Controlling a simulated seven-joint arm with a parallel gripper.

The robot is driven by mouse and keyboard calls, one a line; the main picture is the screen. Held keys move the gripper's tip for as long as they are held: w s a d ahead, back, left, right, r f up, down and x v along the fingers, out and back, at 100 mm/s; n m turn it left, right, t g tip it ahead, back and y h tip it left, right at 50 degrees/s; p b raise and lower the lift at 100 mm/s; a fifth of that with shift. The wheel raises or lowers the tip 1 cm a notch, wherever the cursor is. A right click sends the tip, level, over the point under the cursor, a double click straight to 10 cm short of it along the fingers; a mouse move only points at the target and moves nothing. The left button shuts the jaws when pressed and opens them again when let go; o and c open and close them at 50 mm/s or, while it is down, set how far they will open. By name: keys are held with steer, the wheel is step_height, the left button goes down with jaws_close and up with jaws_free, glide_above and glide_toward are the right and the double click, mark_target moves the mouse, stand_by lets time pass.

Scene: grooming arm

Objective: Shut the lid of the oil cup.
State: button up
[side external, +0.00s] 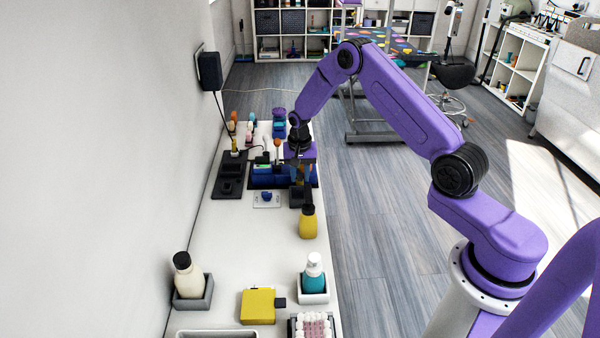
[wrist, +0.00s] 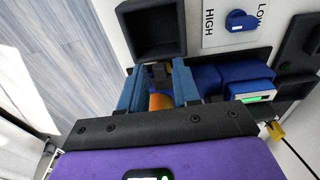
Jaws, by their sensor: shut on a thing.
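My gripper (side external: 304,182) is low over the far part of the white bench. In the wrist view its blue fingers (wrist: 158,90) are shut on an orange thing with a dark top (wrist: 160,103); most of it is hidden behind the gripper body. I cannot tell for sure which thing is the oil cup, or how its lid stands. A black block (side external: 228,186) lies left of the gripper, and part of it shows at the right edge of the wrist view (wrist: 298,48).
An open dark box (side external: 299,198) stands just in front of the gripper. Beside it is a HIGH/LOW plate with a blue knob (wrist: 240,20). Blue blocks (wrist: 238,75) sit close beside the fingers. A yellow bottle (side external: 308,224) stands nearer. The bench's middle left is clear.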

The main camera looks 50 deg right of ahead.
steer(key=shift+s+d+f+t+h, duration=0.15)
steer(key=shift+s+f+t+h, duration=0.15)
steer(key=shift+t+h, duration=0.4)
steer(key=shift+w, duration=0.1)
steer(key=o, duration=0.8)
steer(key=shift+a, duration=0.2)
